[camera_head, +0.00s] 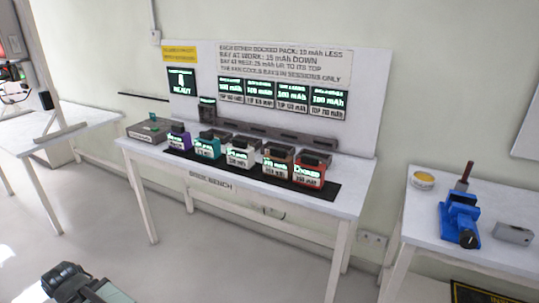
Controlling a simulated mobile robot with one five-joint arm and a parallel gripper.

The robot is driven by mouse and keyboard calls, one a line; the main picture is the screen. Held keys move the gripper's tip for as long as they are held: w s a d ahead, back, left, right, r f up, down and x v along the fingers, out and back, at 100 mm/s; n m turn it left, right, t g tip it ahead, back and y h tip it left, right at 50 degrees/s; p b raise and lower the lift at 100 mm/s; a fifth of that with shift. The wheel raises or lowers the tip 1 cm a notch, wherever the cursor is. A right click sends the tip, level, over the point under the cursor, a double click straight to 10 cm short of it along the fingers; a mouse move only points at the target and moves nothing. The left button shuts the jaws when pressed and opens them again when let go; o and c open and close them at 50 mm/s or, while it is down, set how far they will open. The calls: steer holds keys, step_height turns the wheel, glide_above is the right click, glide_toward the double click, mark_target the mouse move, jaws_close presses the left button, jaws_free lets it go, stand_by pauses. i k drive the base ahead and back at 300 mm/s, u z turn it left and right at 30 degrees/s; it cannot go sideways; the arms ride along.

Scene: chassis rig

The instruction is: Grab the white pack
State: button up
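The white pack (239,158) stands upright on a black mat on the bench, in the middle of a row of packs. It has a black top and a small lit green display on its front. A teal pack (206,150) stands on its left and a brown-orange pack (276,167) on its right, each close beside it. My gripper cannot be made out in this view; only a dark green and black part, which seems to be mine, shows at the bottom left, well away from the bench.
A purple pack (177,141) and a red pack (308,175) end the row. A grey-green box (150,130) sits at the bench's left end. The white bench (345,201) has open floor (215,240) before it. A right-hand table holds a blue vise (460,219).

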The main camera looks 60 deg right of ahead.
mark_target(240, 156)
steer(key=z, duration=1.75)
